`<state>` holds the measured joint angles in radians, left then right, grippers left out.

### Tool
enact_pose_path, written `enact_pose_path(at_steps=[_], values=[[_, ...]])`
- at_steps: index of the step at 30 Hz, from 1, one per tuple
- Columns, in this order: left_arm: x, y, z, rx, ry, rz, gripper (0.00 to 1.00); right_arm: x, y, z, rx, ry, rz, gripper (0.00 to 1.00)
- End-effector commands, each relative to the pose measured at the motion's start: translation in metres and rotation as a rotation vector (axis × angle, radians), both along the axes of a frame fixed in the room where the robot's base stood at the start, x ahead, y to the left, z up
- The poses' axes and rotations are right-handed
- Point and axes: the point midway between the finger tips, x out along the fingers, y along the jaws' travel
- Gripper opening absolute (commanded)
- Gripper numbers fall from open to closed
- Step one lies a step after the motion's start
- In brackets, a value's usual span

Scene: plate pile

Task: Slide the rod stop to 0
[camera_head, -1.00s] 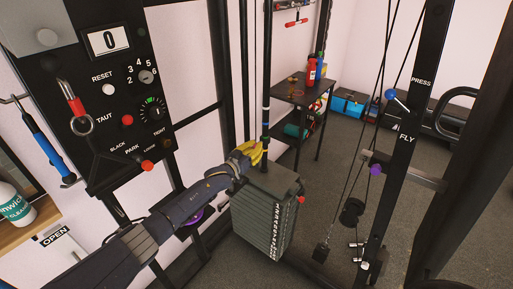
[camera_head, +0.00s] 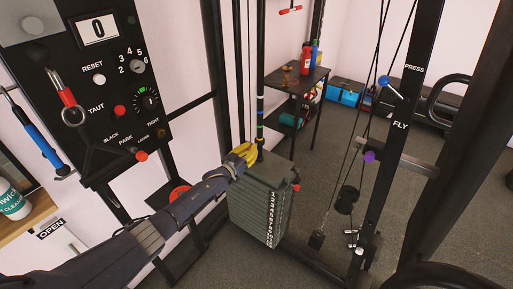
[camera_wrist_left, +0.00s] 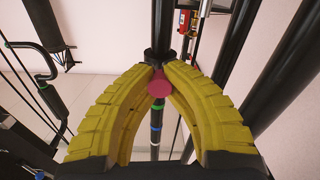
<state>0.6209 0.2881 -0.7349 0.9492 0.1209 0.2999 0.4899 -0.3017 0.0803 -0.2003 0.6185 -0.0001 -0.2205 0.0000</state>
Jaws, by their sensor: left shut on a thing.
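The rod (camera_head: 261,80) is an upright dark bar with coloured bands, standing at the back of a dark weight stack (camera_head: 258,212). My left gripper (camera_head: 254,152), with yellow fingers, reaches the rod just above the stack's top. In the left wrist view, its fingertips (camera_wrist_left: 158,80) close on a pink-red knob (camera_wrist_left: 158,89) beside a black collar (camera_wrist_left: 154,56), which looks like the rod stop. Which mark the stop stands at cannot be read. My right gripper is not in view.
A control panel (camera_head: 85,125) with a display (camera_head: 99,30) reading 0 is at the left. A black shelf (camera_head: 297,77) with bottles stands behind the stack. The PRESS/FLY post (camera_head: 408,90) and cables are to the right. Grey floor (camera_head: 320,180) lies between.

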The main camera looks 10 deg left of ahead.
Motion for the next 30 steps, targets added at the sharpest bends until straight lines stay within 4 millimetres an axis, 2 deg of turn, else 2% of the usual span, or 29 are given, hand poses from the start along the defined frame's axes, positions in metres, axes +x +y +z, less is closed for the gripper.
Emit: enact_pose_path(at_steps=[1,3,4,13,23,30], values=[[-0.002,0.000,-0.007,0.007,0.010,0.000,0.00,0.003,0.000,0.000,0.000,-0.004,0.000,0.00],[-0.003,0.000,-0.008,0.008,0.012,0.001,0.00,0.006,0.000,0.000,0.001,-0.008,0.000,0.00],[-0.003,0.000,-0.008,0.008,0.012,0.001,0.11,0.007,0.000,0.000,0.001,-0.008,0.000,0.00],[-0.002,0.000,-0.005,0.006,0.009,0.000,0.45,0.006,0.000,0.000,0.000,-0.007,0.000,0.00],[-0.003,0.001,-0.004,0.005,0.007,0.000,0.45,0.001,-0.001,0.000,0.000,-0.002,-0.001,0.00],[-0.022,0.011,-0.004,0.005,0.007,0.000,0.45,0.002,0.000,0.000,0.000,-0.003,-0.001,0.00]])
